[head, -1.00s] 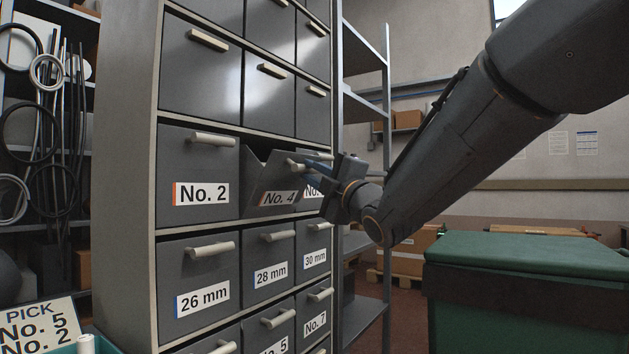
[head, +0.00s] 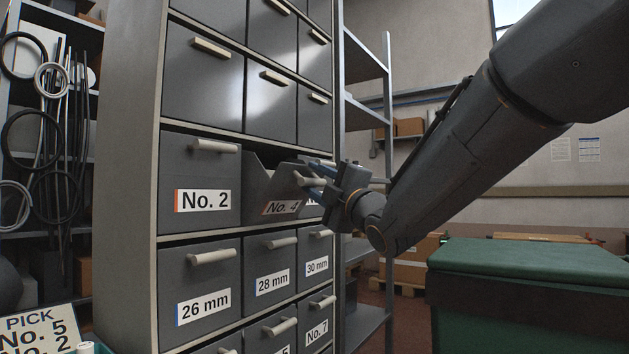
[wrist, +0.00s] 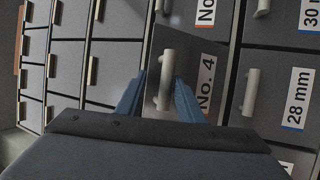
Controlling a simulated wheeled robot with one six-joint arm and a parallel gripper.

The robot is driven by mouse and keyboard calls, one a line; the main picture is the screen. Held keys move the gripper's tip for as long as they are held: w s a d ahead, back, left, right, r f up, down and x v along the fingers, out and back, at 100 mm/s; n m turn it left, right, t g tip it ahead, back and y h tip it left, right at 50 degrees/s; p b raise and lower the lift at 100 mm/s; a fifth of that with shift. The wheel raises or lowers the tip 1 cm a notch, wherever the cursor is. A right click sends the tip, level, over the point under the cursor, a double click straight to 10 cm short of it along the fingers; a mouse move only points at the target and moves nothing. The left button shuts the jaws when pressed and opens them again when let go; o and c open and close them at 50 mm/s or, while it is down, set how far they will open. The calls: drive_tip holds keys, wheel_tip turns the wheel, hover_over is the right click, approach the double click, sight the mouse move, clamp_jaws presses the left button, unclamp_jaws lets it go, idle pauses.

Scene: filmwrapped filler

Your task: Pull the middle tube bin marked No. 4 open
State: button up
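The middle bin marked No. 4 (head: 262,195) stands tipped out of its row in the grey cabinet, its top gaping and its side wall showing above the slanted front. The wrist view shows its white No. 4 label (wrist: 206,88) and its pale bar handle (wrist: 166,80). My gripper (head: 315,176) is at this handle, with one blue finger on each side of it. In the wrist view the fingers (wrist: 161,98) straddle the handle, and the contact itself is hard to see. In the head view my gripper partly hides the handle and the bin to the right.
Bin No. 2 (head: 200,180) is shut on the left, and the 26 mm (head: 205,285) and 28 mm (head: 270,268) bins below are shut. A green-lidded container (head: 530,275) stands at lower right. An open metal shelf (head: 365,110) is behind my gripper.

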drive_tip(key=v, duration=0.7)
drive_tip(key=shift+s+b, duration=0.25)
drive_tip(key=shift+b, duration=0.15)
drive_tip(key=shift+d+f, duration=0.1)
drive_tip(key=shift+f, duration=0.05)
